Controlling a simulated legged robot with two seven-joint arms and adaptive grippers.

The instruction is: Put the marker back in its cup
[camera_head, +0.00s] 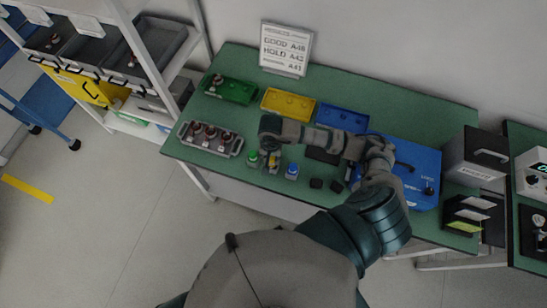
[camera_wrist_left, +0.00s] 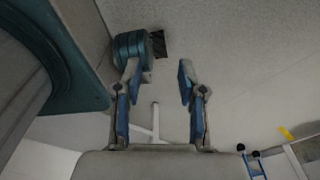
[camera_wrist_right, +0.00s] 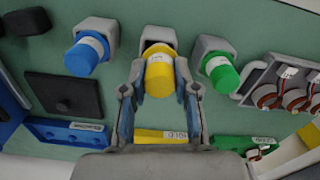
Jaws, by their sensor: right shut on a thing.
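My right gripper (camera_wrist_right: 159,72) is shut on the yellow marker (camera_wrist_right: 159,78), with one finger on each side of it. The yellow marker lines up with a grey cup (camera_wrist_right: 157,34); I cannot tell whether its end is inside the cup. In the head view the right gripper (camera_head: 272,152) is low over the table's front, partly hidden by my wrist. A blue marker (camera_wrist_right: 87,57) and a green marker (camera_wrist_right: 217,69) stand in their own grey cups on either side. My left gripper (camera_wrist_left: 158,75) is open and empty, away from the table.
A grey tray of copper-coloured parts (camera_head: 211,138) lies left of the cups. Green (camera_head: 230,90), yellow (camera_head: 288,104) and blue (camera_head: 342,118) bins lie behind. A blue case (camera_head: 412,170), black blocks (camera_head: 317,183) and a dark flat plate (camera_wrist_right: 64,95) are nearby.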

